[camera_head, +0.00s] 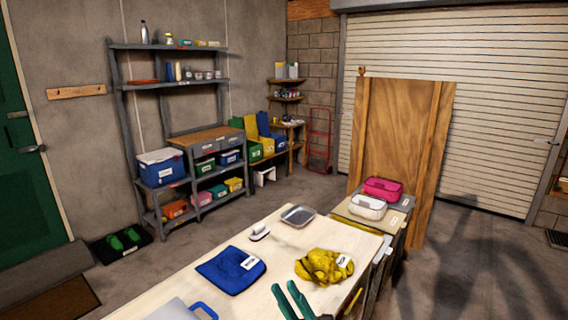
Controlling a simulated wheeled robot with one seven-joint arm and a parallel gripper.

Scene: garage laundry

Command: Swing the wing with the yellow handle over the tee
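At the bottom edge of the view a thin yellow handle (353,300) shows by the table's right edge; the wing it belongs to is cut off or hidden. A blue handle (205,309) shows at the bottom left, beside a pale grey panel (172,310). My gripper (285,290), with two teal fingers spread apart, reaches in from the bottom edge between the two handles, nearer the yellow one. It looks open and empty. No laid-out tee can be made out in this view.
On the pale table (190,273) lie a folded blue cloth (228,271), a crumpled yellow cloth (318,266), a small white object (260,232) and a metal tray (298,215).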

